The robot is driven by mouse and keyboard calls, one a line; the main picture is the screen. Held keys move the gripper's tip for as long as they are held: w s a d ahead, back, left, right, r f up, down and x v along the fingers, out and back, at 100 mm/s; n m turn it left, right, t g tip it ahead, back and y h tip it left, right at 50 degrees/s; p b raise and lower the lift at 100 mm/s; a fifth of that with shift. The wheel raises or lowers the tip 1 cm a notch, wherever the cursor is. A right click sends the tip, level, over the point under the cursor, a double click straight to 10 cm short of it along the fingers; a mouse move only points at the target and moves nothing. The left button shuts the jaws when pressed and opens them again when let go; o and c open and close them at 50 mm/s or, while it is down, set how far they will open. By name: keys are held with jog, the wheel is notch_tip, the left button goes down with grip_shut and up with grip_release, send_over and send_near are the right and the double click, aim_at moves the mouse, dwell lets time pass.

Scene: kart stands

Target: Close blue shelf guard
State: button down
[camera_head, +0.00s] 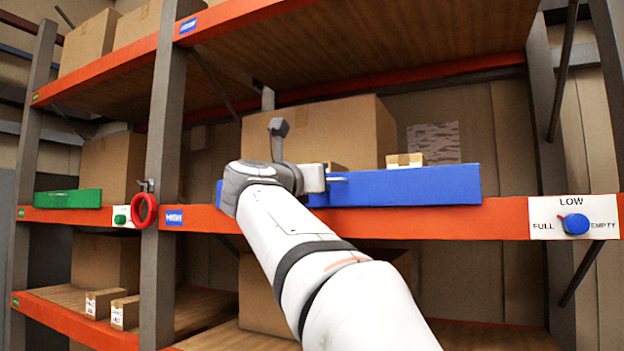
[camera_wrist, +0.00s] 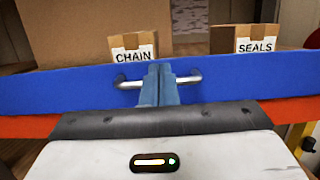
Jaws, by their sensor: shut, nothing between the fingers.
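The blue shelf guard (camera_head: 420,187) stands upright along the front edge of the middle shelf in the head view. It spans the wrist view as a long blue panel (camera_wrist: 50,93). Its metal handle (camera_wrist: 189,78) shows on both sides of my gripper (camera_wrist: 159,72). The two fingers are together, with no gap, and overlap the middle of the handle. Whether they touch it I cannot tell. In the head view my gripper (camera_head: 335,180) is at the guard's front, and my arm hides the guard's left part.
Small boxes marked CHAIN (camera_wrist: 133,48) and SEALS (camera_wrist: 243,39) sit behind the guard. A large carton (camera_head: 330,125) stands behind them. A green guard (camera_head: 68,198) and a red ring (camera_head: 144,211) are at left. A blue knob (camera_head: 576,224) on a LOW/FULL/EMPTY plate is at right.

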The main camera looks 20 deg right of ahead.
jog(key=shift+w+a+f, duration=0.1)
jog(key=shift+f, duration=0.15)
